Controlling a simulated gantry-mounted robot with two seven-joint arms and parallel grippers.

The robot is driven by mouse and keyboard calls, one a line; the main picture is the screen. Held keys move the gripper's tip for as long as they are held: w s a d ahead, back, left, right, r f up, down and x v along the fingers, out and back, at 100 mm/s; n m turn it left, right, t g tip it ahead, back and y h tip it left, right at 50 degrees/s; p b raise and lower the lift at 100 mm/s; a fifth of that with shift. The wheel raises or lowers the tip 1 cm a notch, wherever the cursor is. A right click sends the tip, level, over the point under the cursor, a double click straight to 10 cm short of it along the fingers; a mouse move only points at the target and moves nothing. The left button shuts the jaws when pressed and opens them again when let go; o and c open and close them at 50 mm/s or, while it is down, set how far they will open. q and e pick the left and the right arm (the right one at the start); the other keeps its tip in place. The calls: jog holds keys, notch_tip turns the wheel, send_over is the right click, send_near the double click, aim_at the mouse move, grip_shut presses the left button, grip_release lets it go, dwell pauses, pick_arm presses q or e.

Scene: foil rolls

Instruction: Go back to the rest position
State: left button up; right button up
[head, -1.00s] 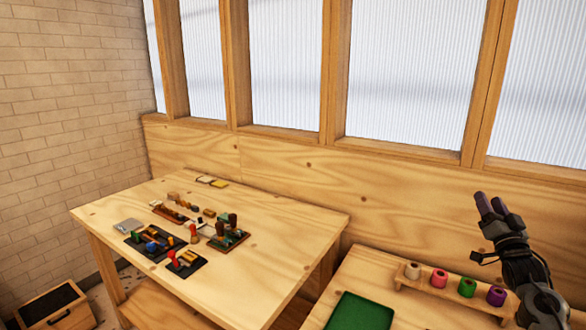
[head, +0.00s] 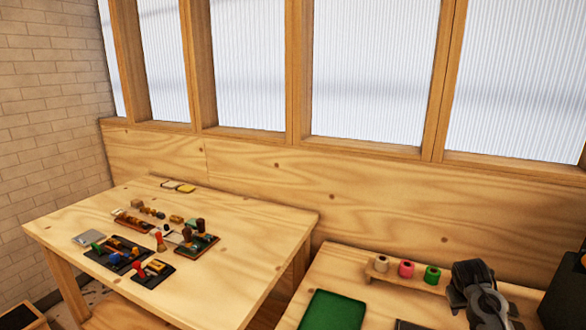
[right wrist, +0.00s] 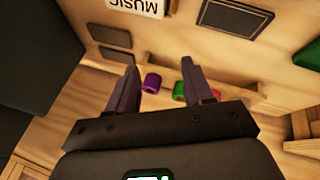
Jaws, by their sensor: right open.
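My right gripper (head: 470,272) is at the right of the head view, in front of the right end of the roll holder. Its two dark fingers stand apart and empty in the right wrist view (right wrist: 160,75). A tan roll (head: 381,264), a pink roll (head: 406,269) and a green roll (head: 432,275) stand in a row on the wooden holder (head: 400,282). A purple roll (right wrist: 152,83) shows between the fingers in the right wrist view, apart from them; my gripper hides it in the head view. My left gripper is not in view.
A green tray (head: 333,311) lies at the front of the near table. A black box-like object (head: 566,290) stands at the right edge. The left table (head: 235,285) holds several small tools and blocks on dark mats. A wooden wall with windows closes the back.

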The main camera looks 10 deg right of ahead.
jog(key=s+a+f+n+y, duration=0.1)
jog(key=s+a+f+n, duration=0.1)
jog(key=s+a+f, duration=0.7)
jog(key=s+a+f+n, duration=0.2)
jog(key=s+a+f, duration=0.3)
jog(key=a, duration=0.5)
jog(key=s+a+n+y, duration=0.1)
jog(key=s+a+y, duration=0.1)
jog(key=s+a, duration=0.8)
jog(key=s+a+y, duration=0.2)
jog(key=s+a, duration=0.3)
jog(key=s, duration=0.9)
pick_arm(q)
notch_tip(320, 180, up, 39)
jog(key=p, duration=3.9)
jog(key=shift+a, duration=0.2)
pick_arm(e)
jog(key=w+v, duration=0.3)
jog(key=v, duration=0.9)
jog(key=w+r+v, duration=0.1)
jog(key=w+v, duration=0.2)
jog(key=v, duration=1)
jog(key=w+r+v, duration=0.1)
jog(key=w+v, duration=0.2)
jog(key=v, duration=0.9)
jog(key=shift+w+a+r+t, duration=0.25)
jog(key=shift+a+r+t, duration=0.2)
jog(key=shift+r, duration=0.1)
